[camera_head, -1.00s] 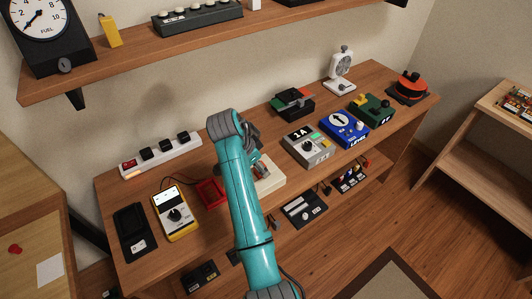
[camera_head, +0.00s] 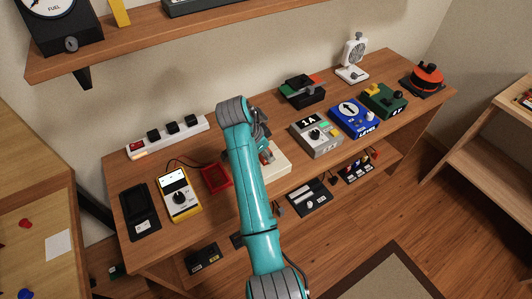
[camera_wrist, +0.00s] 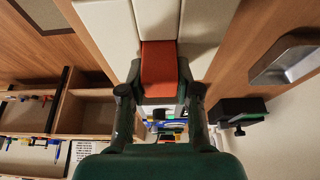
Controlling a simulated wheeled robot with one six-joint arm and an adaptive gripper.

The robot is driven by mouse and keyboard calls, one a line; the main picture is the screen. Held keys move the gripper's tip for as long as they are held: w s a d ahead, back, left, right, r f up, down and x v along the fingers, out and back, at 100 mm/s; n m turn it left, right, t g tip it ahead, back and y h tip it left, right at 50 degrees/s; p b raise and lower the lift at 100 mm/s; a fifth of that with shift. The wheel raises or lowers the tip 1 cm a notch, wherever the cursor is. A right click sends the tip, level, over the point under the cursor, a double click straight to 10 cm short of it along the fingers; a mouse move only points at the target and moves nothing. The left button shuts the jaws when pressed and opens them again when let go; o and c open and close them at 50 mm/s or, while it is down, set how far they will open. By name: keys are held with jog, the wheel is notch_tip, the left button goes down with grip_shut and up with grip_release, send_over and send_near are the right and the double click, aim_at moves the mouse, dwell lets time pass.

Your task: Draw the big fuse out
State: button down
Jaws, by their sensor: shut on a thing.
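The big fuse looks like a red-orange block (camera_wrist: 158,66) in the wrist view. My gripper (camera_wrist: 158,88) is shut on it, one dark finger on each side. White panels (camera_wrist: 105,25) of a housing lie around the block's far end, and I cannot tell how deep it sits between them. In the head view, a white box (camera_head: 281,163) stands on the workbench, partly behind my teal arm, with a bit of red showing at its left. My gripper (camera_head: 262,128) is mostly hidden there behind the arm.
A red tray (camera_head: 215,180) and a yellow meter (camera_head: 178,197) stand left of the white box. A grey 1A box (camera_head: 316,139) and a blue LEVEL box (camera_head: 353,118) stand to its right. A wall shelf (camera_head: 150,47) hangs above the bench.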

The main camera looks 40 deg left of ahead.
jog(key=shift+r, duration=3.1)
